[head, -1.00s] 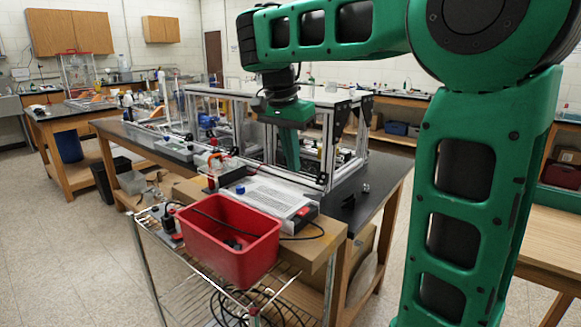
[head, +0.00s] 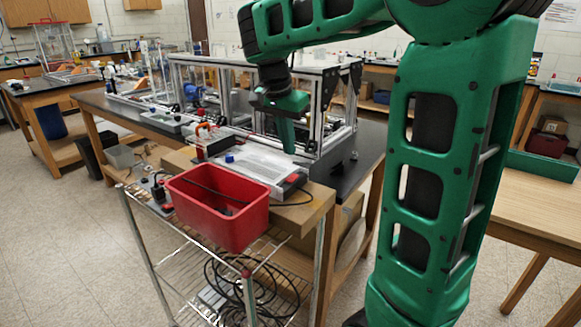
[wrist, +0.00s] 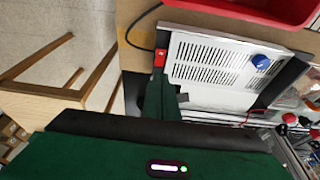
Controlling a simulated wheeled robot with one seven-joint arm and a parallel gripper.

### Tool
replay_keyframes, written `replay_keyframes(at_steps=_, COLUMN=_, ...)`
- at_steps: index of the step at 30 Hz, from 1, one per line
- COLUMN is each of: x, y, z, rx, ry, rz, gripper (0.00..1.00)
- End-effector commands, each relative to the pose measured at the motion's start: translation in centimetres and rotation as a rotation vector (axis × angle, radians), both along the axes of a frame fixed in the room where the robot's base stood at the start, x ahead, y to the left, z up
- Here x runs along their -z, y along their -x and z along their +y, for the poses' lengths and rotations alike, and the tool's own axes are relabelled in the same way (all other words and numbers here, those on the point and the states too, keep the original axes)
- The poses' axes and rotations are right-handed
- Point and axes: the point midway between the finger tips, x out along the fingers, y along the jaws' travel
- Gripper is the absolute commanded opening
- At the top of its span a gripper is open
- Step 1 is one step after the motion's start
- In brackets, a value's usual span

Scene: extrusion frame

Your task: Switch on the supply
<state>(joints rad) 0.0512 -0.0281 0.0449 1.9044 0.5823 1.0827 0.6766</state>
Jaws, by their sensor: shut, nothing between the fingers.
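The supply (head: 262,163) is a flat light-grey box with a slotted top and a blue knob (head: 229,158). It lies on the wooden bench board, and it also shows in the wrist view (wrist: 195,90). Its red switch (head: 293,180) is at the near right corner, and in the wrist view the switch (wrist: 160,58) has a small white mark. I cannot tell its on or off position. My gripper (head: 289,151) is shut and empty, pointing down just above the switch end. In the wrist view its fingertips (wrist: 160,76) appear right beside the switch; contact cannot be told.
A red bin (head: 222,222) stands in front of the supply on a wire cart (head: 185,268). An aluminium extrusion frame (head: 318,100) stands behind my gripper. Cables run by the supply. Dark bench top (head: 350,180) is partly clear at right.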

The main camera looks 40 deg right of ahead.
Motion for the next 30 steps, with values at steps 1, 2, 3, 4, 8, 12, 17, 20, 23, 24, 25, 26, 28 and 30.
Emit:
replay_keyframes(at_steps=1, x=1.0, y=0.0, z=-0.3, rx=0.001, ry=-0.001, rz=0.004, gripper=0.00)
replay_keyframes(at_steps=2, x=1.6, y=0.0, z=-0.5, rx=0.003, ry=-0.001, rz=0.003, gripper=0.00)
replay_keyframes(at_steps=3, x=2.3, y=-0.1, z=-0.7, rx=0.001, ry=-0.001, rz=0.004, gripper=0.00)
replay_keyframes(at_steps=4, x=2.8, y=-0.2, z=-0.8, rx=0.003, ry=0.000, rz=0.003, gripper=0.00)
replay_keyframes(at_steps=8, x=4.9, y=-0.4, z=-1.3, rx=0.001, ry=-0.001, rz=0.003, gripper=0.00)
replay_keyframes(at_steps=12, x=6.4, y=-0.6, z=-1.8, rx=0.000, ry=-0.001, rz=0.001, gripper=0.00)
replay_keyframes(at_steps=17, x=7.4, y=-0.7, z=-2.0, rx=0.001, ry=-0.001, rz=0.001, gripper=0.00)
replay_keyframes(at_steps=20, x=7.5, y=-0.7, z=-2.0, rx=0.001, ry=-0.001, rz=0.000, gripper=0.00)
replay_keyframes(at_steps=23, x=7.5, y=-0.7, z=-2.0, rx=0.001, ry=-0.001, rz=0.000, gripper=0.00)
replay_keyframes(at_steps=24, x=7.5, y=-0.7, z=-2.0, rx=0.001, ry=-0.001, rz=0.000, gripper=0.00)
replay_keyframes(at_steps=25, x=7.5, y=-0.7, z=-2.0, rx=0.001, ry=-0.001, rz=0.000, gripper=0.00)
replay_keyframes(at_steps=26, x=7.5, y=-0.7, z=-2.0, rx=0.001, ry=-0.001, rz=0.000, gripper=0.00)
replay_keyframes(at_steps=28, x=7.5, y=-0.7, z=-2.0, rx=0.001, ry=-0.001, rz=0.000, gripper=0.00)
replay_keyframes(at_steps=30, x=7.6, y=-0.8, z=-1.8, rx=-0.003, ry=-0.006, rz=0.002, gripper=0.00)
